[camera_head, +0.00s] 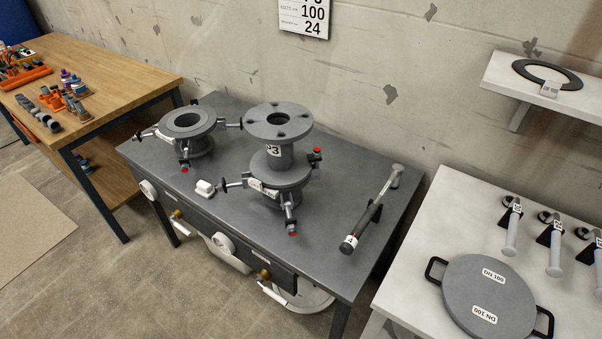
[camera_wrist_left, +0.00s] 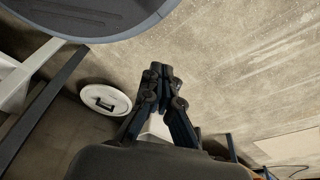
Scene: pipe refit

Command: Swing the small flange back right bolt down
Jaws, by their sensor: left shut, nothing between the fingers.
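A grey flange (camera_head: 188,122) stands at the left of the dark bench, looking like the smaller one. Its swing bolts stick outward: a right one (camera_head: 234,124), a left one (camera_head: 147,132) and a front one (camera_head: 184,160) with a red tip. A second flange (camera_head: 281,170) stands at the bench's middle with a flanged pipe spool (camera_head: 279,125) marked 3 on it. Its red-tipped back right bolt (camera_head: 316,158) points outward. My left gripper (camera_wrist_left: 162,72) is shut and empty in the left wrist view, away from both flanges. My right gripper is not in view.
A bar-like tool (camera_head: 372,210) lies at the bench's (camera_head: 335,255) right. A white block (camera_head: 205,187) sits near its front edge. A DN 100 disc (camera_head: 488,295) with handles lies on the right table. A wooden table (camera_head: 95,75) stands left. A shelf (camera_head: 535,85) juts from the wall.

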